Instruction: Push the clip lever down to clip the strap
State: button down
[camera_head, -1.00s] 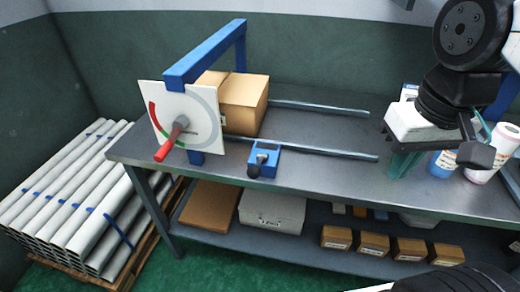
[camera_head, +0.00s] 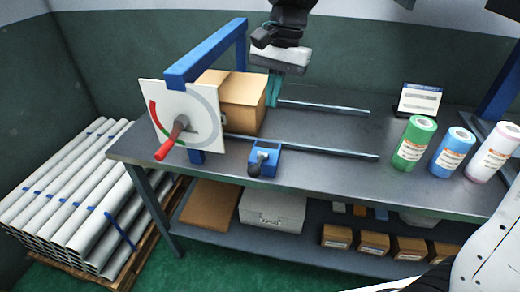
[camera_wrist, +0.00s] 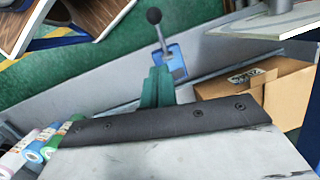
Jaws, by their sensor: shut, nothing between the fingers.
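The blue clip (camera_head: 270,152) sits at the front edge of the bench, right of the dial. Its lever with a black ball knob (camera_head: 254,170) sticks out toward the front; its exact angle is hard to tell. The wrist view shows the clip (camera_wrist: 178,62) and the knob (camera_wrist: 153,17) beyond my fingers. My gripper (camera_head: 272,100) is above the bench, right of the cardboard box (camera_head: 238,98) and behind the clip, apart from both. Its teal fingers (camera_wrist: 158,84) are shut and empty. I cannot make out a strap.
A blue frame (camera_head: 205,55) with a white dial (camera_head: 200,105) and red handle (camera_head: 172,140) stands left of the clip. Two metal rails (camera_head: 330,149) run along the bench. Rolls, green (camera_head: 413,145), blue and white, stand at right. The bench's middle right is clear.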

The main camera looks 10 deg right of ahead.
send_over(259, 163)
jog(key=s, duration=0.1)
jog(key=w+d+x, duration=0.1)
jog(key=d+x, duration=0.1)
jog(key=x, duration=0.9)
jog(key=shift+w+f, duration=0.2)
jog(key=shift+f, duration=0.45)
jog(key=shift+s+a, duration=0.1)
